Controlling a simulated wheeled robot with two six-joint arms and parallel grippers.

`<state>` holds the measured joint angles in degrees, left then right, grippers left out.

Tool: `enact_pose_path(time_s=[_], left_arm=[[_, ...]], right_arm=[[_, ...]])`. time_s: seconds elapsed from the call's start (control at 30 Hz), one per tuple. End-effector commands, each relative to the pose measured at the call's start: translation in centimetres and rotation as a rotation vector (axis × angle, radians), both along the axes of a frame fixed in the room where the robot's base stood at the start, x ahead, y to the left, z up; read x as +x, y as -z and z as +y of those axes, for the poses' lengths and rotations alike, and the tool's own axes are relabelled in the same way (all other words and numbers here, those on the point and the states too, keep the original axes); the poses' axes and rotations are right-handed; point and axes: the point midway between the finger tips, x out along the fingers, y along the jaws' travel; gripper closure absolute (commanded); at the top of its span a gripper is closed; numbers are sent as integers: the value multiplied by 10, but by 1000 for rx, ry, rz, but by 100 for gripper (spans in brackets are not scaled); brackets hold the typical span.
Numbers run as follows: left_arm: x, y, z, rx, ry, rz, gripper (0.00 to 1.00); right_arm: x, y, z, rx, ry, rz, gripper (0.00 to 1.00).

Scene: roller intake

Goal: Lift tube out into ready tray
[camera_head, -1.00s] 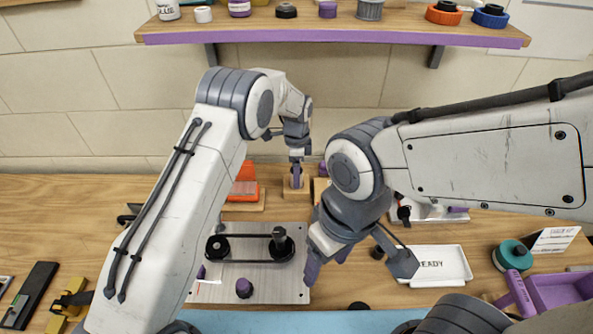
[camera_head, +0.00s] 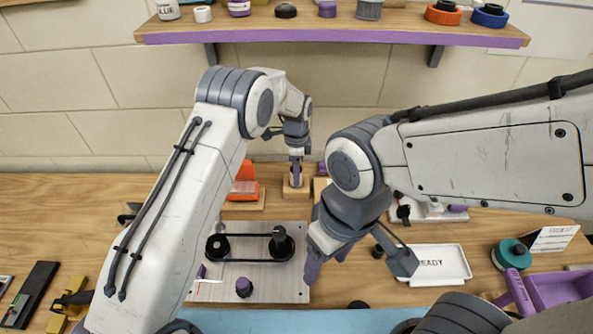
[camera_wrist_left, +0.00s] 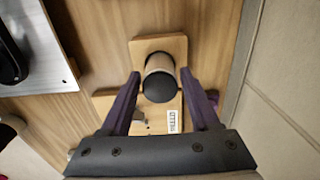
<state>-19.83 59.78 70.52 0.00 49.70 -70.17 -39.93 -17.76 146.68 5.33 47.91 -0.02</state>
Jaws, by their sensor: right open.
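The tube (camera_wrist_left: 160,66) has a dark round end and stands in a wooden block (camera_wrist_left: 172,42). In the head view the block (camera_head: 296,190) is at the back of the bench, with the tube mostly hidden by my left gripper (camera_head: 297,172). In the left wrist view my left gripper (camera_wrist_left: 160,76) has its purple fingers on both sides of the tube, with narrow gaps showing, so it looks open. The white ready tray (camera_head: 440,277) lies at the right and looks empty. My right gripper (camera_head: 326,264) is open, above the right edge of the metal plate.
A metal plate (camera_head: 215,288) with a belt over two pulleys lies in front of the block. An orange object (camera_head: 244,186) stands left of the block. A purple bin (camera_head: 560,290) and teal roll (camera_head: 511,254) are at the right. A shelf (camera_head: 330,32) hangs above.

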Motion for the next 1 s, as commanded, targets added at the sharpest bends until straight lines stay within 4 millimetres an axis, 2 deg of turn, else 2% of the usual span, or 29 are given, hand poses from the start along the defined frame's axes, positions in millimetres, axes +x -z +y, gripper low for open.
enact_pose_path(time_s=[0.03, 0.13, 0.37, 1.0], left_arm=[[0, 0, 0, 0, 0, 0, 62], [0, 0, 0, 0, 0, 0, 100], [0, -3, 0, 0, 0, -1, 100], [0, -27, 0, -1, 0, -1, 100]], right_arm=[[0, 0, 0, 0, 0, 0, 33], [0, 0, 0, 0, 0, 0, 33], [0, -2, 0, 0, 0, 0, 33], [0, -18, 0, 0, 0, 0, 33]])
